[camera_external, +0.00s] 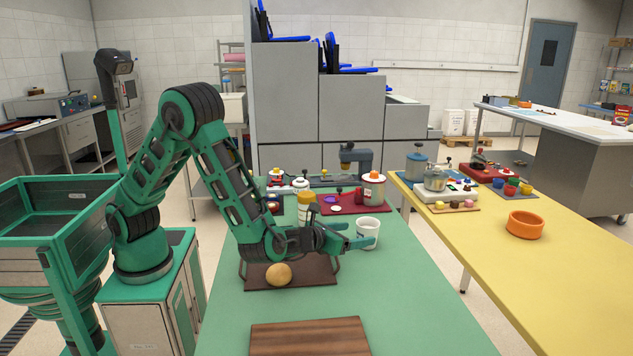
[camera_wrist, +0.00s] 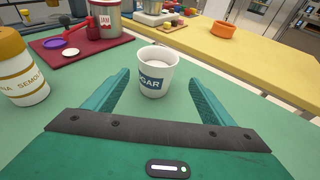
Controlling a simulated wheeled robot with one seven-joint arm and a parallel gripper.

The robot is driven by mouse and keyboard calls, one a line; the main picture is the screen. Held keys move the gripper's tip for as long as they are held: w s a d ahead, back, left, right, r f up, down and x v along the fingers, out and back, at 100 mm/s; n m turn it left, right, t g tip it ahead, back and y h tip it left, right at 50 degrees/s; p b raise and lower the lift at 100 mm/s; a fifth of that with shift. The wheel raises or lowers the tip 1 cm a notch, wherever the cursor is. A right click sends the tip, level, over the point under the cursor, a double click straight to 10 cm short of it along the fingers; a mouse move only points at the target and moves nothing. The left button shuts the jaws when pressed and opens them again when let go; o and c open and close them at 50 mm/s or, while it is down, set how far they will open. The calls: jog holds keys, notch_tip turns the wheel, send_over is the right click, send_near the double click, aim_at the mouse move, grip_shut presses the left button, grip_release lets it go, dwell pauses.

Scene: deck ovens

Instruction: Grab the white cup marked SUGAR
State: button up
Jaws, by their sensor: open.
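The white cup (camera_wrist: 157,71) stands upright on the green table in the wrist view, with a blue label reading "GAR" on the part that shows. It also stands beyond my gripper in the external view (camera_external: 368,232). My gripper (camera_wrist: 158,88) is open and empty, with one green finger towards each side of the cup. The cup is just ahead of the gap, at about the level of the fingertips. In the external view my gripper (camera_external: 361,241) is low over the table, close to the cup. I cannot tell whether a finger touches it.
A yellow-capped bottle (camera_wrist: 20,68) stands left of my gripper. A red mat (camera_wrist: 84,50) with a JAM jar (camera_wrist: 106,16) lies behind. A brown tray (camera_external: 314,273) with a bun (camera_external: 278,274) and a wooden board (camera_external: 309,338) are nearer. Green table right of the cup is clear.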

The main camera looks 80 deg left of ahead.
aim_at(368, 232)
jog(key=x, duration=0.8)
jog(key=shift+s+a+f, duration=0.2)
jog(key=shift+s, duration=0.05)
jog(key=c, duration=1.2)
